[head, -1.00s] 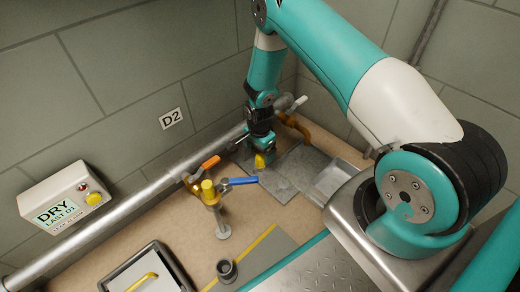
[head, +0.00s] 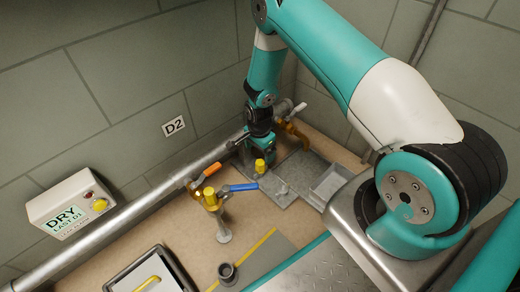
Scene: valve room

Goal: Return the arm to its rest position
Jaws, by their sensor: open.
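My arm, teal and white, reaches from the right over to the far corner of the floor. My gripper (head: 258,158) points down close to the wall pipe, above the grey plate. Its fingers are small and partly hidden, and it appears open. A yellow cap (head: 260,166) shows just by the gripper's tip; I cannot tell whether the two touch.
A wall pipe (head: 110,220) runs along the left wall. A post with an orange lever (head: 212,167) and a blue lever (head: 240,187) stands in front.

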